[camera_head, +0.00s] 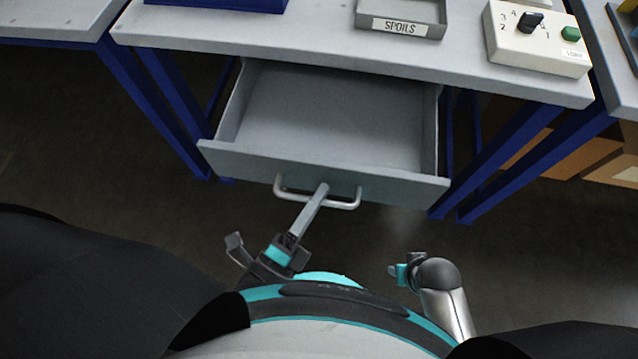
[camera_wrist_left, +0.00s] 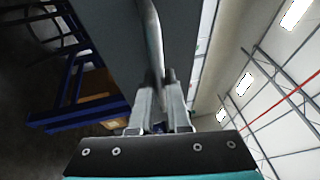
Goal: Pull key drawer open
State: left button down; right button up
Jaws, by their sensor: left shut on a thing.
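The key drawer (camera_head: 330,120) is grey and stands well out from under the workbench. The part of its inside that I see looks empty. A pale bar handle (camera_head: 347,205) is on its front panel (camera_head: 398,186). My left gripper (camera_head: 322,188) is at the middle of this handle and shut on it. In the left wrist view the fingers (camera_wrist_left: 162,100) close around the handle bar (camera_wrist_left: 153,45), in front of the grey drawer front. My right gripper (camera_head: 400,271) is low at the right, apart from the drawer; its fingers are too unclear to judge.
Blue bench legs (camera_head: 165,115) stand on both sides. Brown boxes (camera_head: 560,145) are at the right.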

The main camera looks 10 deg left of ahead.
pick_arm(q)
jog(key=c, duration=1.2)
grip_release()
jog(key=shift+o, duration=0.2)
jog(key=v, duration=1.5)
jog(key=shift+p, duration=0.35)
pick_arm(e)
jog(key=shift+s+d+f, duration=0.2)
jog(key=shift+d+f, duration=0.1)
jog(key=shift+f, duration=0.4)
pick_arm(q)
jog(key=shift+f, duration=0.1)
pick_arm(e)
jog(key=shift+s+a, duration=0.1)
jog(key=shift+s, duration=0.05)
